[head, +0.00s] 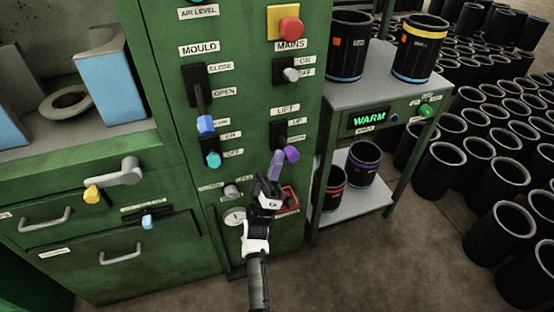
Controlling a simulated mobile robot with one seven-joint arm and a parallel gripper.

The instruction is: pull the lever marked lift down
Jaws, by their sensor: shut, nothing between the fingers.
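The lift lever has a dark slotted plate (279,134) on the green cabinet front, under the label LIFT, and a purple knob (292,154). The label UP sits beside the plate's upper part; the lower label is small and hard to read. The knob shows at the plate's lower end, but I cannot tell the lever's exact position. My gripper (278,157) reaches up from below, its fingers shut and empty. A pale purple piece at its tip shows just left of the knob. I cannot tell whether it touches the knob.
The mould lever has a blue knob (205,124), with a teal knob (213,159) below. A red mains button (289,29) and a grey mains switch (291,75) are above. A gauge (235,217) is near my wrist. A shelf stand (369,88) with black sleeves stands right.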

